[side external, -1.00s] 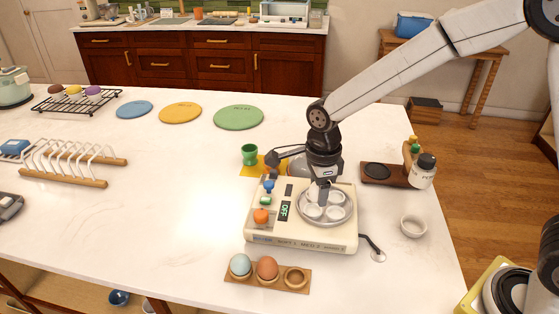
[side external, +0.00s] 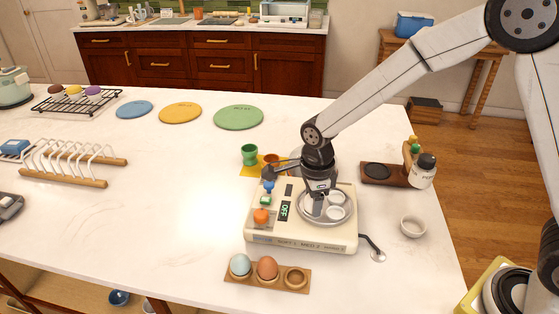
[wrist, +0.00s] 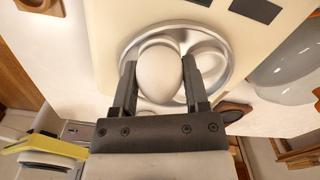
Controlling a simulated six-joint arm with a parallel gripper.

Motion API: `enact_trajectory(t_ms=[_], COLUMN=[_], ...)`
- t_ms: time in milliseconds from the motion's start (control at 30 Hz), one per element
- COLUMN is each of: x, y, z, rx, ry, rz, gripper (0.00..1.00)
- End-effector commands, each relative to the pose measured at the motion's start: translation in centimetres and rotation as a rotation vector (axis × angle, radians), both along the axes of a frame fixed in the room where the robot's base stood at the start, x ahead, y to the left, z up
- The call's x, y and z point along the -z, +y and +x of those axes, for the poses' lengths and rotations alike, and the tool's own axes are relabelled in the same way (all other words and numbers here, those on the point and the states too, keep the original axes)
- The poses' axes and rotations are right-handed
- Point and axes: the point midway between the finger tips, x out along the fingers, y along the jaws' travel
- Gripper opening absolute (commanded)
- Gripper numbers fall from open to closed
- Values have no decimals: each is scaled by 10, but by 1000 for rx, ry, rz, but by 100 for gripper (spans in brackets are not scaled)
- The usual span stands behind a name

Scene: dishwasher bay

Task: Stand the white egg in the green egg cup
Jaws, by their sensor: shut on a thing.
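The white egg (wrist: 160,70) is between the two fingers of my gripper (wrist: 160,82) in the wrist view, at the round metal egg tray of the cooker. My gripper (side external: 318,208) is shut on it. In the side view the fingers are low over the left part of the metal tray (side external: 343,217), and the egg is mostly hidden there. I cannot tell whether the egg is still touching its seat.
An orange cup (side external: 272,160) stands beside the green one. A wooden holder (side external: 295,290) in front carries a pale blue egg (side external: 240,265) and a brown egg (side external: 267,267).

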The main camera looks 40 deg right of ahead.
Motion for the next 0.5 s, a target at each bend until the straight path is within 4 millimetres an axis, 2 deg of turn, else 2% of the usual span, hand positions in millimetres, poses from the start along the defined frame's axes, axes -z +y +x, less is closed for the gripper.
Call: enact_trajectory(t_ms=[167, 200, 300, 500], x=[4, 4, 4, 3], y=[0, 0, 0, 0], z=[0, 0, 0, 0], rx=[0, 0, 0, 0], ry=[0, 0, 0, 0], rz=[0, 0, 0, 0], gripper=[43, 68, 93, 93])
